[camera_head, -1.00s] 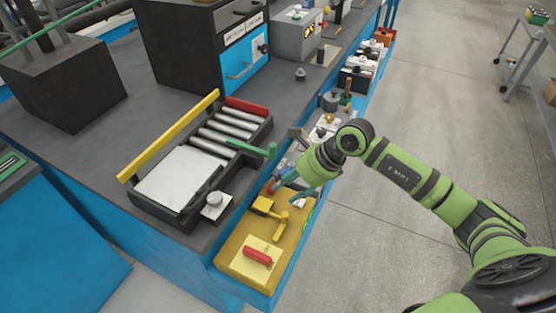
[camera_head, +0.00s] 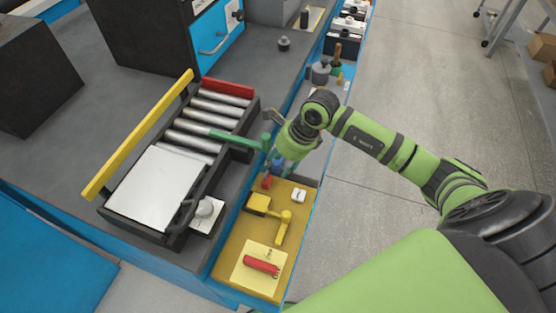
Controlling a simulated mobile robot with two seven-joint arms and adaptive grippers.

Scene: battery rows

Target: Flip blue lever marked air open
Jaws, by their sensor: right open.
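A small blue part (camera_head: 276,159), which looks like the blue lever, shows at the far end of the yellow panel (camera_head: 232,258). It is partly hidden by my right gripper, and I cannot read an "air" mark or tell its position. My right gripper (camera_head: 281,168) is open and points down right over this part. I cannot tell whether its fingers touch the lever. My left gripper is not in view.
The roller tray (camera_head: 174,237) with a green bar (camera_head: 225,138) stands to the left.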

